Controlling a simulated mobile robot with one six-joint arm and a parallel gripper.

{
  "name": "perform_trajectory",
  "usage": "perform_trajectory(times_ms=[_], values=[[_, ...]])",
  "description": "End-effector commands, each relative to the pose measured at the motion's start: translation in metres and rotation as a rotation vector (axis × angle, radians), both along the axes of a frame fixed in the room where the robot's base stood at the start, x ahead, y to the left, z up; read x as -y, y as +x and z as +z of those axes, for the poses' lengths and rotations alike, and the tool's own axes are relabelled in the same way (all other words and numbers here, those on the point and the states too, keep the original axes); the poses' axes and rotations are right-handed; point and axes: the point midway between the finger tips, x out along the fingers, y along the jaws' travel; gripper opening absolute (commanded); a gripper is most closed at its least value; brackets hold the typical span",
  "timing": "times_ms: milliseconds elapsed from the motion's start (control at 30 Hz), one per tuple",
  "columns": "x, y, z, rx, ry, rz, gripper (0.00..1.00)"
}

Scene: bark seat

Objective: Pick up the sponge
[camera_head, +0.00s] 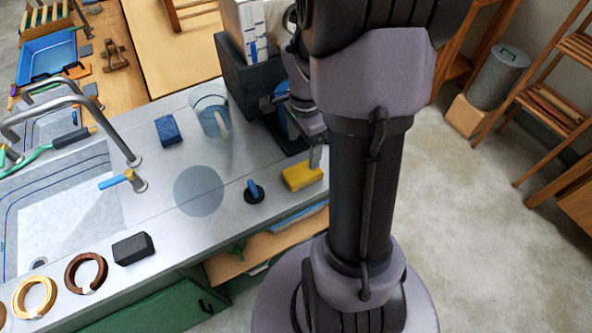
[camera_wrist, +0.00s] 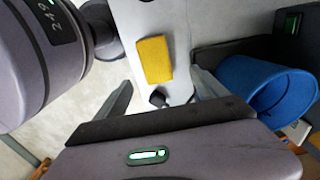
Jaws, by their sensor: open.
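A yellow block that looks like the sponge (camera_head: 302,176) lies flat on the metal counter (camera_head: 222,160), near its right edge. It also shows in the wrist view (camera_wrist: 153,60), upper middle, apart from the fingers. My gripper (camera_wrist: 163,90) is open and empty, with its two fingers spread on either side in the wrist view. In the head view one grey fingertip shows just above the sponge's right end; the rest of the gripper is largely hidden by my arm. A blue block (camera_head: 168,130) lies further left on the counter.
A black knob with a blue handle (camera_head: 254,192) stands left of the sponge. A clear jug (camera_head: 211,112) and a dark machine (camera_head: 250,88) stand behind. A blue cylinder (camera_wrist: 262,86) is close to the right finger in the wrist view. The sink (camera_head: 60,205) is at left.

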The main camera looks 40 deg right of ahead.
Motion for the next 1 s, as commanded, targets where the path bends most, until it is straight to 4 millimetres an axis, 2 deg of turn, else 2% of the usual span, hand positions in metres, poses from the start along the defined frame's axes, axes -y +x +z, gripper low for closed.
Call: perform_trajectory(times_ms=[33, 100, 267, 500, 767, 867, 1000], values=[[-0.001, -0.001, -0.020, -0.003, 0.003, 0.000, 0.82], [-0.001, -0.001, -0.036, -0.003, 0.002, 0.000, 0.82], [-0.001, -0.001, -0.053, -0.001, 0.001, 0.001, 0.82], [-0.007, -0.007, -0.098, -0.001, 0.001, 0.002, 0.82], [-0.006, -0.007, -0.102, 0.001, 0.000, 0.002, 0.82], [-0.006, -0.007, -0.102, 0.001, 0.000, 0.002, 0.66], [-0.006, -0.007, -0.102, 0.000, 0.000, 0.002, 0.39]])
